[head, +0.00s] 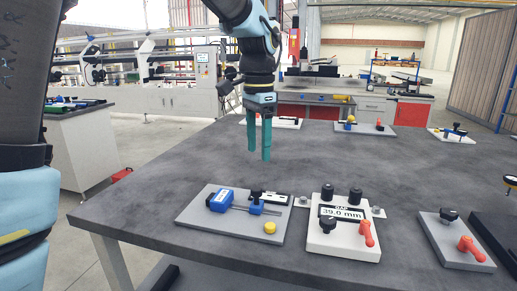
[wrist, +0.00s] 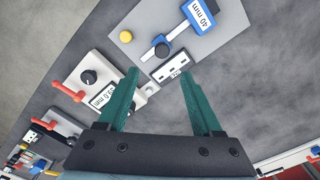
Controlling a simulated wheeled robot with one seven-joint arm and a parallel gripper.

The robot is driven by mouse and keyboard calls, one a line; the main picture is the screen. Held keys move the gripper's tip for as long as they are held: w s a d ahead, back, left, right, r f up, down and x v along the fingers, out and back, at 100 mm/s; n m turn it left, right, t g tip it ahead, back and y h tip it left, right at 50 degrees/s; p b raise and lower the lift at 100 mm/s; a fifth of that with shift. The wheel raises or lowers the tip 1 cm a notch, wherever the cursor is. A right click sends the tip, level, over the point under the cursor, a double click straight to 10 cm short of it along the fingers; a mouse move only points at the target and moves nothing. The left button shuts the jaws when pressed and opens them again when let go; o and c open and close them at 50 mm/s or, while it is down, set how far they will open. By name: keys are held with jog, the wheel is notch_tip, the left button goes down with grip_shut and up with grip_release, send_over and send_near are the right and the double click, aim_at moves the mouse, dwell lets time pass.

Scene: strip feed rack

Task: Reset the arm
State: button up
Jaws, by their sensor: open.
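My gripper (head: 259,140) hangs from my arm above the grey table (head: 140,190), fingers pointing down. Its two teal fingers are apart with nothing between them; they also show in the wrist view (wrist: 159,85). Below and in front of it in the head view lies a grey plate (head: 190,215) with a blue block (head: 221,201), a rod, a black knob (head: 256,195) and a yellow button (head: 270,228). In the wrist view the blue block (wrist: 200,14) reads "40 mm". My gripper touches none of these.
Right of the plate is a white gauge unit (head: 342,247) reading "GAP 39.0 mm" with a red lever (head: 367,233). Further right is a grey unit (head: 450,255) with a red lever. More fixtures (head: 365,129) stand along the table's far side. The table's middle is clear.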

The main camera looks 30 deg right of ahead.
jog(key=w+a+f+n, duration=0.3)
jog(key=a+n, duration=0.1)
jog(key=a, duration=0.4)
jog(key=w+a+f+n, duration=0.3)
jog(key=a, duration=0.6)
jog(key=s+a+f+n, duration=0.2)
jog(key=a+f+n, duration=0.1)
jog(key=a, duration=0.6)
jog(key=s+a+f+n+t+p, duration=0.1)
jog(key=s+a+f+n, duration=0.2)
jog(key=a+n, duration=0.3)
jog(key=a, duration=0.2)
jog(key=shift+a+n+t, duration=0.3)
jog(key=shift+a, duration=0.1)
